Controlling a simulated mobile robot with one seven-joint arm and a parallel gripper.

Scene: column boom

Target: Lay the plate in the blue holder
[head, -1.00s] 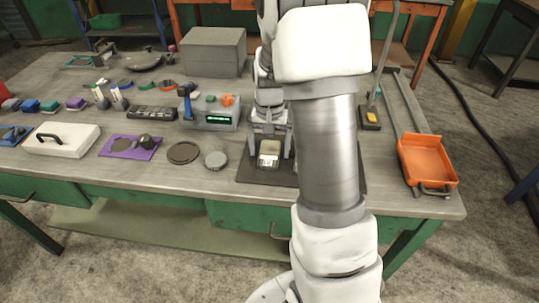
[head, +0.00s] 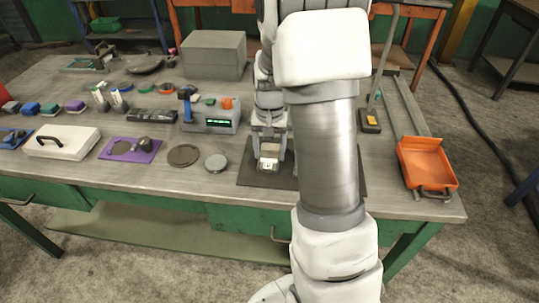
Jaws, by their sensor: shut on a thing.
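My gripper (head: 269,154) is above the dark mat at the front middle of the bench. It is shut on a small pale piece (head: 268,164), which seems to be the plate; my fingers and wrist hide part of it. I cannot tell whether the piece touches the mat. A blue item (head: 12,138) at the far left edge of the bench looks like the blue holder. It is cut off by the picture's edge, and its inside is not clear. My gripper is far to its right.
A white box with a black handle (head: 62,142), a purple mat (head: 130,149) and two round discs lie between the blue item and my gripper. A grey device (head: 211,118) stands behind. An orange tray (head: 427,165) is at right. My arm hides part of the dark mat (head: 252,172).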

